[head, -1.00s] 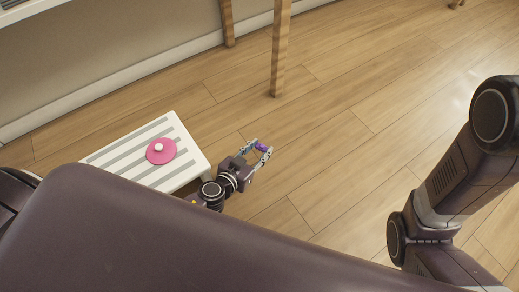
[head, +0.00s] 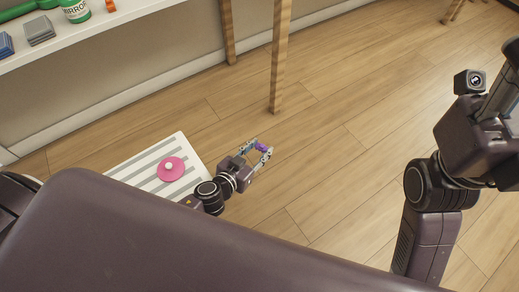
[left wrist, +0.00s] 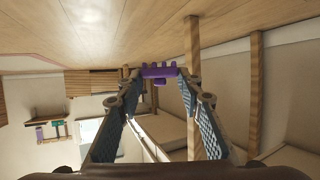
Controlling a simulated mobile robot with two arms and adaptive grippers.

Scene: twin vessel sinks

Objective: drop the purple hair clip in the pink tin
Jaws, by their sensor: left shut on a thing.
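My left gripper (head: 262,147) is shut on the purple hair clip and holds it over the open floor, to the right of a small striped table. In the left wrist view the purple hair clip (left wrist: 158,71) sits between the two fingertips. A round pink lid (head: 171,169) with a white knob lies on the striped table, left of the gripper. I see no open pink tin. The right arm is at the right side of the head view, and its fingers do not show.
The white and grey striped table (head: 136,165) is partly hidden by my body. A white shelf (head: 101,33) at upper left holds a green bottle (head: 75,9), a grey stack (head: 40,31) and other items. A wooden leg (head: 279,65) stands on the floor beyond the gripper.

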